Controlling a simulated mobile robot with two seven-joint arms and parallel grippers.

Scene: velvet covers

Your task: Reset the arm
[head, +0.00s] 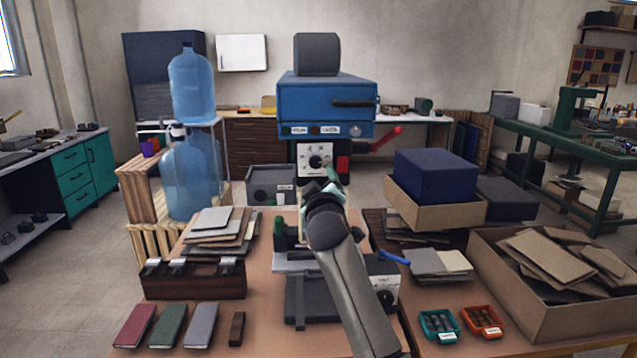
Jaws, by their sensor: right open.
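My right arm reaches up from the bottom of the head view over the middle of the work table (262,335). Its gripper (331,178) is at the far end, raised in front of the blue machine (325,104). The jaws are open, and they are small and partly hidden behind my wrist. I cannot see anything held between them. My left gripper is not in view.
A dark press (310,298) stands under my arm. Red (134,325), green (168,325) and grey (201,325) covers lie front left. A cardboard box (520,320) of boards and teal (439,326) and orange (483,321) trays are at right. Water bottles (191,85) stand left.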

